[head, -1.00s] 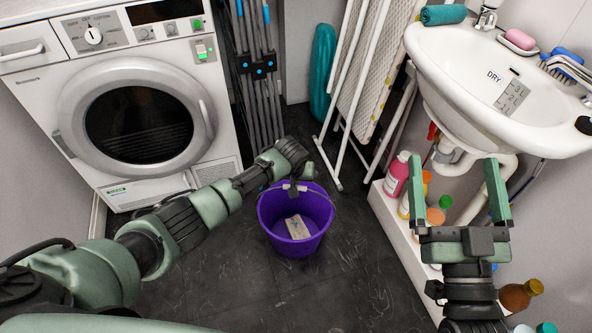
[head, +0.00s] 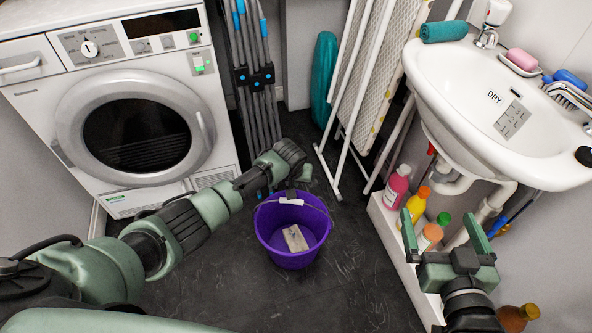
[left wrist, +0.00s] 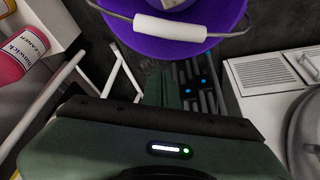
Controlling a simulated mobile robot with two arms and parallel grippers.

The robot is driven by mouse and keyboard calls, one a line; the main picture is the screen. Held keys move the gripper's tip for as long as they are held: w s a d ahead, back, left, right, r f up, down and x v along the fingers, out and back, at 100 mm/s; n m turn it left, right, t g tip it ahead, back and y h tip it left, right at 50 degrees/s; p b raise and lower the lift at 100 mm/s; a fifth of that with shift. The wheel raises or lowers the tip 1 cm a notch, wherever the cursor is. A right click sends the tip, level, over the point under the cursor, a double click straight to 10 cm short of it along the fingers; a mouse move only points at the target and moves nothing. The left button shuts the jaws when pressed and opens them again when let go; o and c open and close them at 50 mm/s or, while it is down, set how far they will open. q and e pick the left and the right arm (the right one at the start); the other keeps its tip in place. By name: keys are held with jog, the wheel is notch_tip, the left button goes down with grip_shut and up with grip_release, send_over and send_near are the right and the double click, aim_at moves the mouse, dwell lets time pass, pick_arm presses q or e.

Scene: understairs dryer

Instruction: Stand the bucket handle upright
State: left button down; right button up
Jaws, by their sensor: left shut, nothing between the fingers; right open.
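The purple bucket (head: 278,243) stands on the dark floor with a beige block (head: 295,238) inside. Its wire handle has a white grip (head: 291,202) and leans to the bucket's far side, near the back rim. In the left wrist view the white grip (left wrist: 170,27) lies across the bucket (left wrist: 215,20) at the top of the picture. My left gripper (head: 291,191) is shut and empty, just beyond the grip. Its fingers (left wrist: 162,80) point toward the grip with a gap in the wrist view. My right gripper (head: 440,222) is open and empty, in front of the bottle shelf.
A dryer (head: 140,120) stands at left. Grey poles (head: 262,110) and a folded white-framed board (head: 375,70) stand behind the bucket. The sink (head: 480,95) and a low shelf (head: 385,212) with several bottles are at right. The floor before the bucket is clear.

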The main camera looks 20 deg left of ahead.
pick_arm(q)
jog(key=s+p+v, duration=0.1)
jog(key=p+v, duration=0.3)
jog(key=v, duration=0.5)
jog(key=shift+s+p, duration=0.4)
jog(key=shift+s, duration=0.1)
pick_arm(e)
jog(key=s+d+f+g+h, duration=0.1)
jog(key=s+d+f+g, duration=0.2)
jog(key=s+f+g, duration=0.2)
jog(key=s+d+f+g+h, duration=0.2)
jog(key=s+f+g, duration=0.4)
jog(key=s, duration=0.6)
jog(key=shift+s+d+f+m+g, duration=0.15)
jog(key=shift+d+f+m+g, duration=0.15)
jog(key=shift+d+f, duration=0.25)
